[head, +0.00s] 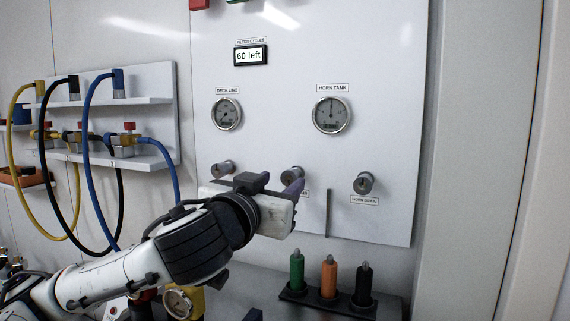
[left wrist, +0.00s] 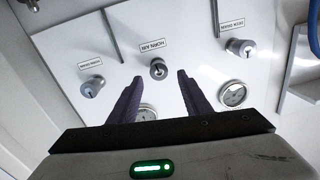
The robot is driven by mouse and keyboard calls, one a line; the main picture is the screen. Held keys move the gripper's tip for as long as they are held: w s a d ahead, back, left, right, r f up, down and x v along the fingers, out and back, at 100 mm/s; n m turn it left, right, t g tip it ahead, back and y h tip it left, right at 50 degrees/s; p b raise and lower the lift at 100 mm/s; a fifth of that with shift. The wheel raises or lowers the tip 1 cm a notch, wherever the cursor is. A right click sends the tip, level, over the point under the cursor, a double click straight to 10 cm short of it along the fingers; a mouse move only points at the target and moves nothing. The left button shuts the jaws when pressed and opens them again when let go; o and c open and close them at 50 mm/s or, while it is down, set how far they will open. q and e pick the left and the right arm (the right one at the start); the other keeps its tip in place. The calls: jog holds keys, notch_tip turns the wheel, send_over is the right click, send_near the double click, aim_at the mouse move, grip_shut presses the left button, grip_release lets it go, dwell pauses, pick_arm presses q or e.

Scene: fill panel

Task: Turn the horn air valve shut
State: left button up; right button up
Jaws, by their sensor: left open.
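The horn air valve is the middle of three round grey knobs on the white panel. In the head view the knob (head: 292,174) shows just above my left fingertips, its label partly covered. In the left wrist view, where the panel appears upside down, the knob (left wrist: 158,69) lies between and just beyond the two dark fingertips. My left gripper (head: 272,186) is open and faces the panel; its fingers also show in the left wrist view (left wrist: 159,78). They look apart from the knob, but the exact gap is unclear. My right gripper is not in view.
The horn drain knob (head: 364,183) is to the right and another knob (head: 222,168) to the left. A thin vertical divider (head: 328,213) stands out right of the middle knob. Two gauges sit above.

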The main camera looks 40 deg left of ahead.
aim_at(288, 178)
pick_arm(q)
jog(key=shift+x, duration=1.8)
jog(key=shift+f, duration=0.15)
jog(key=c, duration=1)
jog(key=shift+c, duration=0.2)
